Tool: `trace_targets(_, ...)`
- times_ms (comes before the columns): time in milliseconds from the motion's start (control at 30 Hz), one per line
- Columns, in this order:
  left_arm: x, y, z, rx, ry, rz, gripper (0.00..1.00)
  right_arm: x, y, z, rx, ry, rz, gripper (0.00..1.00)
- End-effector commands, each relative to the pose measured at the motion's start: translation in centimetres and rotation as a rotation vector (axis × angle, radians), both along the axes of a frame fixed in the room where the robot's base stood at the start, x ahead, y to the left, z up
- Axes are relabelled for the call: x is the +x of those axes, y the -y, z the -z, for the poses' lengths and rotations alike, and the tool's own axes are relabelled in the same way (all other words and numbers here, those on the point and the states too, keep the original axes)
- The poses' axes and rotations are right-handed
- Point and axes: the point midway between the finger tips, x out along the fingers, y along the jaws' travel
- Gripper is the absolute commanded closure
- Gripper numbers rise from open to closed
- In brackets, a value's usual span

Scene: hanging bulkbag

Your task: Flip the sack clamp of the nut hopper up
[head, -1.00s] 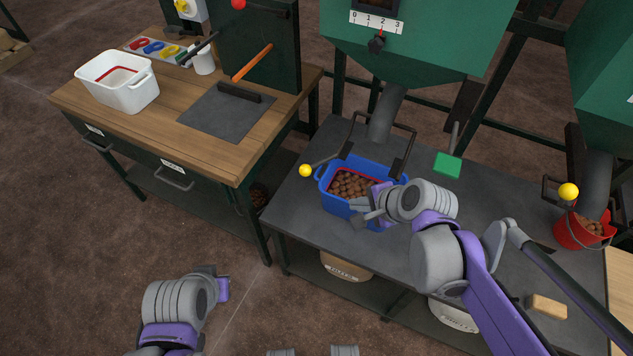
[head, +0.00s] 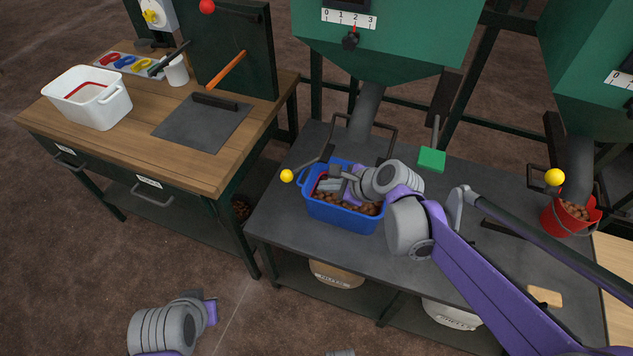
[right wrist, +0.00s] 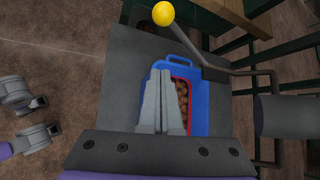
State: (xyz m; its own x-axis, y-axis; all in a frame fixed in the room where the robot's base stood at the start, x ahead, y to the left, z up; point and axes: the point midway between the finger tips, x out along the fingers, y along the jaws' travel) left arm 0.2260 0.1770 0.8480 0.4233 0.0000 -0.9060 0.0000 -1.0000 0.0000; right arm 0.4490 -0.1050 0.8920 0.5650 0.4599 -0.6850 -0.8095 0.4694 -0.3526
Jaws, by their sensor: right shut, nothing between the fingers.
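The middle green hopper (head: 390,35) has a grey spout (head: 367,112) with a dark bar clamp around it. The clamp's lever ends in a yellow ball (head: 287,176), low at the left above the bench; the ball also shows in the right wrist view (right wrist: 162,13). A blue bin (head: 343,215) of brown nuts stands below the spout. My right gripper (head: 332,180) is shut and empty over the bin, right of the ball and apart from it. In the right wrist view its fingers (right wrist: 162,68) point toward the bin's far rim. My left gripper (head: 211,305) is low at the left, fingers unclear.
A green pad on a lever (head: 431,160) is right of the spout. Another hopper at right has its own yellow ball (head: 555,177) and a red bucket (head: 560,218). A wooden block (head: 545,296) lies on the grey bench (head: 480,270). A wooden workbench (head: 215,165) stands left across a gap.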

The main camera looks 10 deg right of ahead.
Motion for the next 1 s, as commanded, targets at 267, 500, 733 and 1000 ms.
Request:
trace_targets(267, -0.1, 0.0, 0.9, 0.0, -0.003, 0.0, 1.0, 3.3, -2.7, 4.1, 0.0, 0.0, -0.004, 1.0)
trace_targets(500, -0.1, 0.0, 0.7, 0.0, -0.002, 0.0, 1.0, 4.7, -5.0, 4.5, 0.0, 0.001, -0.004, 1.0)
trace_targets(733, 0.0, 0.0, 0.3, 0.0, -0.001, 0.0, 1.0, 4.7, -6.1, 2.7, 0.0, 0.001, -0.002, 1.0)
trace_targets(1000, 0.0, 0.0, 0.3, 0.0, -0.001, 0.0, 1.0, 4.7, -6.2, 2.6, 0.0, 0.001, -0.002, 1.0)
